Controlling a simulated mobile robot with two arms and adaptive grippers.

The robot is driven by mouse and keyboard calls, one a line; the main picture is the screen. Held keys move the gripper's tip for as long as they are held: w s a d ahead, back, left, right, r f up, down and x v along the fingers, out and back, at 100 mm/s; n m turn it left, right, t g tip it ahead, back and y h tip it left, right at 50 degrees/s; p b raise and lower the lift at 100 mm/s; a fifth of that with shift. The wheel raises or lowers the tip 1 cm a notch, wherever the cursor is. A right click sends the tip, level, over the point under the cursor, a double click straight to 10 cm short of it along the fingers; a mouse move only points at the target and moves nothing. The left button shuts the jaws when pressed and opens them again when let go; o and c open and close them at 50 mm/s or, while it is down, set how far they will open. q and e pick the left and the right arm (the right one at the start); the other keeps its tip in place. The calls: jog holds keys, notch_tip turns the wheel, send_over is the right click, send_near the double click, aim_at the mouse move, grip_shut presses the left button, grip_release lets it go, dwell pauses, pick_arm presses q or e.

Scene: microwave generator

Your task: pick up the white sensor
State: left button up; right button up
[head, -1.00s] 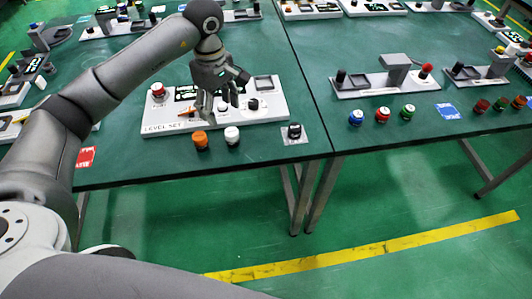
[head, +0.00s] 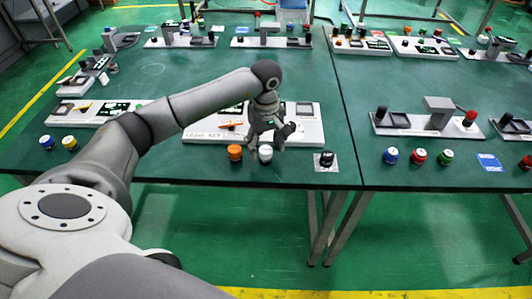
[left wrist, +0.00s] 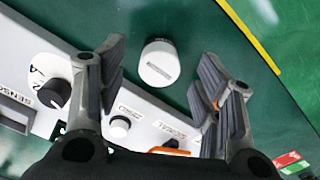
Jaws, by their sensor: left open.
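The white sensor (head: 265,153) is a short white cylinder standing on the green table near its front edge, just right of an orange cylinder (head: 235,153). My left gripper (head: 266,141) is open and points down close to the white sensor. In the left wrist view, the white sensor (left wrist: 158,62) shows its round top, with a small label, between and a little beyond the spread fingers of my left gripper (left wrist: 160,78). I see no finger touching it. My right gripper is out of view.
A white panel (head: 208,135) with knobs lies just behind the sensor, partly under my gripper. A black knob on a pale square (head: 326,160) is to the right. Several coloured knobs stand on the right table. The table's front edge is close.

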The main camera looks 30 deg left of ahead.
pick_arm(q)
jog(key=shift+f, duration=1.45)
jog(key=shift+c, duration=0.4)
jog(key=c, duration=1.1)
jog(key=shift+r, duration=0.1)
